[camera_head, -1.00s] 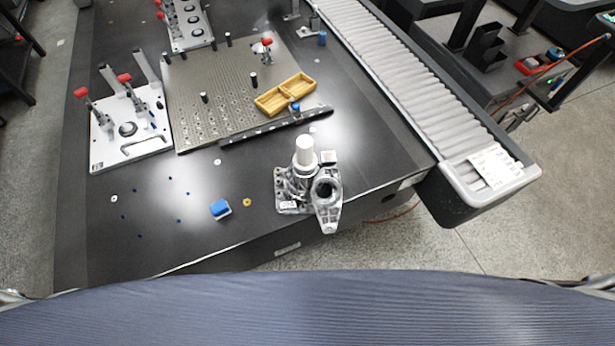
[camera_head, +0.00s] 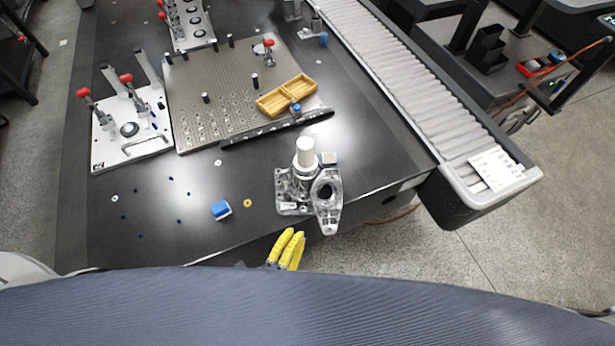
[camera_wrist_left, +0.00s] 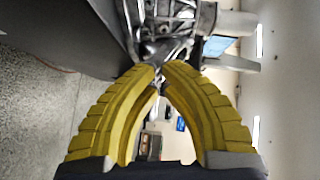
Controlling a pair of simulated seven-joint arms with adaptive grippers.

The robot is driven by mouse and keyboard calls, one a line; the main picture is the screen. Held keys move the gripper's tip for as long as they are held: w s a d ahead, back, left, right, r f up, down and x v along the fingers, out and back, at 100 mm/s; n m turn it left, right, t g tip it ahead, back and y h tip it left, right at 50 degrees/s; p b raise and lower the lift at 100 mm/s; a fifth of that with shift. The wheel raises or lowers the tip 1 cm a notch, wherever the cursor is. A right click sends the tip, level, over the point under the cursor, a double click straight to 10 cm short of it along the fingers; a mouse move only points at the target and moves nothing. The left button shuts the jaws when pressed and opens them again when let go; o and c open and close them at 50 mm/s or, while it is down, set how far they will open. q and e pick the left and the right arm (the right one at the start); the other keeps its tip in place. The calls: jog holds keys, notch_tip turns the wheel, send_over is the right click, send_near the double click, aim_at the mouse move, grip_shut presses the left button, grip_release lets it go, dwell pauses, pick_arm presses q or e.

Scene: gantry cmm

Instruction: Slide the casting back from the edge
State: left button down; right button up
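The casting (camera_head: 327,190) is a grey metal part with a square flange, an upright pale cylinder and a round-holed arm. It sits at the table's near edge in the head view, and its holed arm sticks out past that edge. My left gripper (camera_head: 293,234) shows as two yellow fingers just off the near edge, below and left of the casting's overhanging arm. In the left wrist view its fingertips (camera_wrist_left: 158,67) meet with nothing seen between them. The casting (camera_wrist_left: 172,25) is just beyond the tips there; contact cannot be told. My right gripper is not seen.
A perforated plate (camera_head: 215,115) with a yellow tray (camera_head: 272,104) lies farther back. A conveyor (camera_head: 415,85) runs along the right.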

pick_arm(q)
notch_tip(320, 180, up, 7)
jog(key=m+t, duration=0.1)
jog(key=m, duration=0.1)
send_near(306, 172)
jog(key=w+d, duration=0.4)
jog(key=shift+w+a+f+h, duration=0.15)
jog(key=shift+w+a+h, duration=0.3)
jog(key=shift+w, duration=0.4)
jog(key=shift+w+a, duration=0.5)
jog(key=shift+w, duration=0.35)
jog(key=w+a, duration=0.5)
jog(key=w, duration=0.6)
jog(key=shift+a, duration=0.3)
jog(key=shift+s, duration=0.1)
